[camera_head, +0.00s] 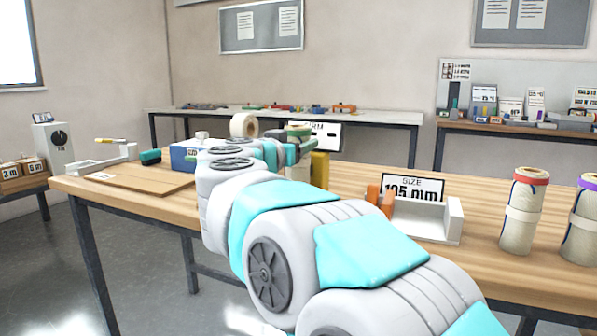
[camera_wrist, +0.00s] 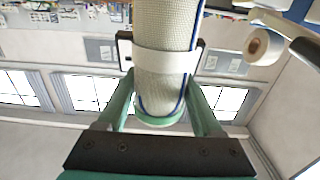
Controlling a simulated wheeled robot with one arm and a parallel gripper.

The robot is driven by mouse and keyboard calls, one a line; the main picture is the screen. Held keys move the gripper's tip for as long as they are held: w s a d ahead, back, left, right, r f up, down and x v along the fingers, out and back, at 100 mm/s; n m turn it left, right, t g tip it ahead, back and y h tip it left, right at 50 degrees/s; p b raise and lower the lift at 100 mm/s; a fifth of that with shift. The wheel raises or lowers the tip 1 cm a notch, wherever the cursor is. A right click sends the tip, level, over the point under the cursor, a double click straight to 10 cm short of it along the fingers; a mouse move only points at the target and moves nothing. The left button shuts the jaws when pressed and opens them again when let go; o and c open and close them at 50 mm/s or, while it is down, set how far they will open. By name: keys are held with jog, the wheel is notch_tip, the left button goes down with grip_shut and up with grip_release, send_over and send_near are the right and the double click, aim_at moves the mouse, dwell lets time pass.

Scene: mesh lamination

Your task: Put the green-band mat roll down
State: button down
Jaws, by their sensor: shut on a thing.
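The green-band mat roll (camera_wrist: 160,85) is a pale mesh cylinder with blue edging, a white paper wrap and a green band at one end. It stands between the two green fingers of my gripper (camera_wrist: 160,78) in the wrist view, and the gripper is shut on it. In the head view only its green-banded top (camera_head: 299,130) shows clearly, beyond my arm over the far part of the wooden table (camera_head: 345,178). My arm hides its lower end, so I cannot tell whether it touches the table.
A sign (camera_head: 327,137) and a yellow block (camera_head: 320,169) stand by the roll. A white holder (camera_head: 427,218) with a "105 mm" sign (camera_head: 412,187) stands nearer. Red-band (camera_head: 523,212) and purple-band (camera_head: 583,225) rolls stand at right. A blue box (camera_head: 184,157) is left.

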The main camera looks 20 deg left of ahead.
jog(key=shift+f+b, duration=0.55)
jog(key=shift+f, duration=1.55)
jog(key=shift+f, duration=0.1)
jog(key=shift+c, duration=0.2)
grip_release()
jog(key=shift+s, duration=0.3)
jog(key=s, duration=1.1)
jog(key=shift+s+a+p, duration=0.2)
jog(key=shift+a+p, duration=0.1)
jog(key=shift+a, duration=0.1)
